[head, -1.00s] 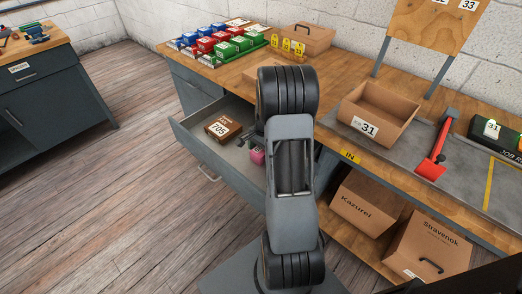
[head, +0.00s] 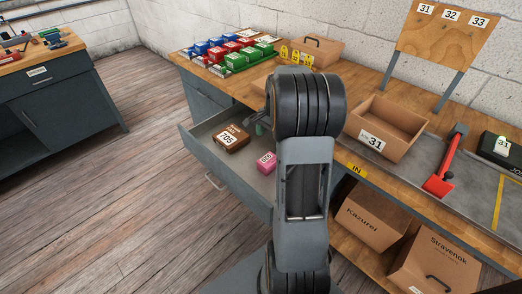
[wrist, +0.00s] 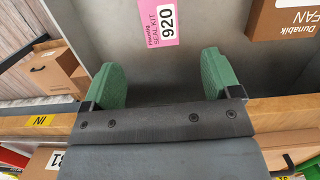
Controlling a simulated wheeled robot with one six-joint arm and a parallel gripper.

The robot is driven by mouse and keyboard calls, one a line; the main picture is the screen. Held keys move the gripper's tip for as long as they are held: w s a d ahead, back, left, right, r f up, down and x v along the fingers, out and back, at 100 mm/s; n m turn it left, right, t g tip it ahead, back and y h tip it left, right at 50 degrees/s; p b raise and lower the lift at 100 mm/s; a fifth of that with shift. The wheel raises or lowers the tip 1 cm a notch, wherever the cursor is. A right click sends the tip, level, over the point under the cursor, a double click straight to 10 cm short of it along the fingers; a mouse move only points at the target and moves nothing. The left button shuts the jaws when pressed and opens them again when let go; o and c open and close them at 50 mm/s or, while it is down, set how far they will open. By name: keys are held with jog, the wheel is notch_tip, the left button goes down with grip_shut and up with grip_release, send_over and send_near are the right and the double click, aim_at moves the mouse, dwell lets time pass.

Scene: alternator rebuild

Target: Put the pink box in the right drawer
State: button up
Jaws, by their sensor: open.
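The pink box (head: 266,162) lies in an open grey drawer (head: 236,192) under the long workbench, clear of my gripper. Its label reads 920 in the wrist view, where the pink box (wrist: 163,38) shows at the top edge, beyond the fingertips and cut off by the frame. My gripper (wrist: 162,78) is open with nothing between its green fingers. In the head view my gripper (head: 262,129) is above the drawer, partly hidden behind my arm. My arm also hides the drawer's right end.
A brown box (head: 231,138) labelled 705 lies in the drawer, left of the pink box. An open carton (head: 386,128) marked 31 and a red-handled tool (head: 445,165) sit on the bench. Cartons (head: 372,215) stand on the shelf below. Drawer floor around the pink box is bare.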

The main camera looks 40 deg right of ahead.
jog(key=s+a+r+n+t, duration=0.1)
jog(key=s+a+r+n, duration=0.1)
jog(key=s+a+n, duration=0.2)
jog(key=s+a+r+n+t+h, duration=0.1)
jog(key=s+a+n, duration=0.3)
jog(key=a, duration=0.6)
jog(key=s+a+r+n+t, duration=0.1)
jog(key=s+a+r+n, duration=0.2)
jog(key=a+n, duration=0.4)
jog(key=shift+s+a+n+h, duration=0.3)
jog(key=shift+s+a, duration=0.2)
jog(key=shift+s, duration=0.35)
jog(key=shift+r, duration=0.1)
jog(key=w+p+v, duration=0.1)
jog(key=p+v, duration=0.5)
jog(key=v, duration=0.1)
jog(key=shift+w+r+t+p, duration=0.25)
jog(key=shift+r+t+p, duration=0.1)
jog(key=shift+r+t, duration=0.1)
